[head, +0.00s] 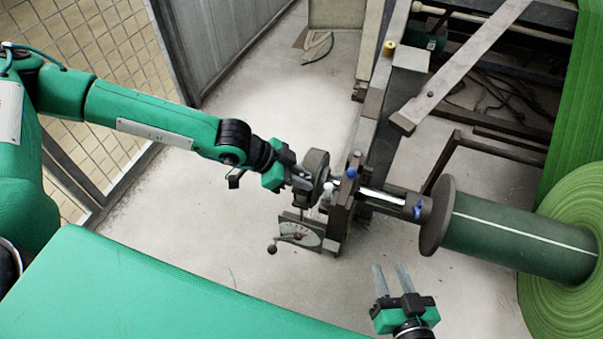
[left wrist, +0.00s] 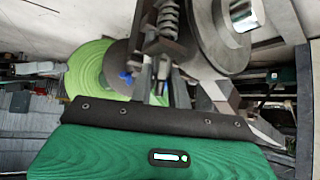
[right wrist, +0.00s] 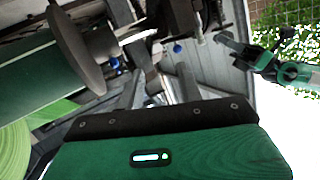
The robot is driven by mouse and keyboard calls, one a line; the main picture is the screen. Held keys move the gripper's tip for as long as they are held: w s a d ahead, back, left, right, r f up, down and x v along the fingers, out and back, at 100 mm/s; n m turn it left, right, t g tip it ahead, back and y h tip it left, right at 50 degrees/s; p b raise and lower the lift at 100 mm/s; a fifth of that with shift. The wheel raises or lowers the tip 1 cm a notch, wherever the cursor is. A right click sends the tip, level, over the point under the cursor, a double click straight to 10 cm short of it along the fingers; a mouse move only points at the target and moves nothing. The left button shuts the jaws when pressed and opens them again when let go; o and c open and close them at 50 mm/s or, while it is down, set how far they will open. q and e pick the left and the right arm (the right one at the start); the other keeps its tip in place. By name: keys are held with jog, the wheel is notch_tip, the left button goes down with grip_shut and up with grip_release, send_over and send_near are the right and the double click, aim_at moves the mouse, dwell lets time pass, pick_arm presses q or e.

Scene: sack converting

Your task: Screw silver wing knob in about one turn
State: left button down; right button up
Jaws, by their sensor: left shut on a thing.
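The silver wing knob (head: 327,190) is a small pale part on the brake and chuck assembly, beside the dark round disc (head: 316,166). My left gripper (head: 319,192) reaches in from the left and is shut on it, below the disc. In the left wrist view the knob (left wrist: 163,70) shows small between the finger ends, and much of it is hidden. My right gripper (head: 391,275) is open and empty over the floor, below and right of the assembly. Its two spread fingers also show in the right wrist view (right wrist: 166,84).
A plate with a dial scale and ball-ended lever (head: 299,232) hangs under the assembly. Blue knobs (head: 351,173) (head: 418,211) sit along the shaft. A flanged dark green core (head: 500,232) carries a green roll (head: 570,260) at right. A mesh fence stands at left; the floor between is clear.

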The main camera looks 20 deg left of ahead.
pick_arm(q)
jog(key=shift+s+p, duration=0.1)
jog(key=shift+p, duration=0.9)
jog(key=shift+m+p, duration=0.3)
jog(key=shift+p, duration=0.2)
jog(key=shift+g+p, duration=0.3)
jog(key=shift+p, duration=0.5)
jog(key=shift+m+p, duration=0.3)
jog(key=shift+p, duration=0.55)
jog(key=shift+f+p, duration=0.1)
jog(key=shift+p, duration=0.3)
pick_arm(e)
jog(key=s+d+g+h, duration=0.5)
jog(key=d+g, duration=0.4)
jog(key=d, duration=0.3)
jog(key=shift+s+f+m+g+h, duration=0.3)
jog(key=shift+s, duration=0.35)
jog(key=shift+d, duration=0.25)
jog(key=shift+f, duration=0.1)
